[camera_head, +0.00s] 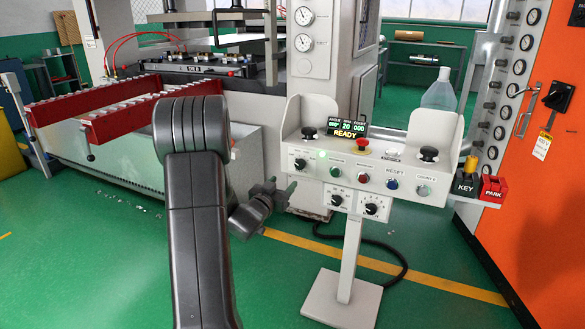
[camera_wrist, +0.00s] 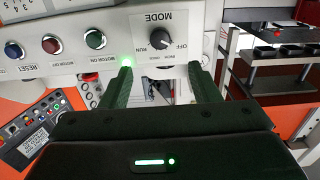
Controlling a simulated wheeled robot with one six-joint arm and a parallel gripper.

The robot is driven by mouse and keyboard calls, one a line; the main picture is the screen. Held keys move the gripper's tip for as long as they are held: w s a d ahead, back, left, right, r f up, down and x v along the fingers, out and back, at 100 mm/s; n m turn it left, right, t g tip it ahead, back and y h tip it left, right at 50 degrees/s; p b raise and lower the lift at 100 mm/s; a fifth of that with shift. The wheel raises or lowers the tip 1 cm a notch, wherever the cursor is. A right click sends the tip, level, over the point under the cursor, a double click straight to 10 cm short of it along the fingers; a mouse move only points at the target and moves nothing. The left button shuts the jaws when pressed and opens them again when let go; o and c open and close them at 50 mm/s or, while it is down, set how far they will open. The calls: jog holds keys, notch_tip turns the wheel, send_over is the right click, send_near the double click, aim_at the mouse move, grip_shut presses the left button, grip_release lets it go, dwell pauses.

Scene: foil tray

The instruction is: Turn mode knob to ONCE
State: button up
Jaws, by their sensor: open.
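The mode knob (camera_wrist: 160,39) is a round black knob with a pale pointer line, under an upside-down MODE label in the wrist view. Small position words surround it; I read OFF and RUN, but the lower ones and the exact pointer setting are unclear. In the head view the knob (camera_head: 299,163) is at the left end of the white console's front. My gripper (camera_wrist: 163,88) is open and empty, its fingers apart below the knob in the wrist view, not around it. In the head view my gripper (camera_head: 281,188) is left of and below the knob.
The white console (camera_head: 345,178) on a pedestal also carries a green button (camera_head: 335,172), a red mushroom button (camera_head: 361,147), a blue button (camera_head: 392,183) and two lower knobs. A red-railed machine (camera_head: 120,118) stands left; an orange cabinet stands right.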

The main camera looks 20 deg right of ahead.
aim_at(299, 166)
jog(key=b+x, duration=0.1)
jog(key=x, duration=1.2)
jog(key=shift+a, duration=0.1)
jog(key=c, duration=1)
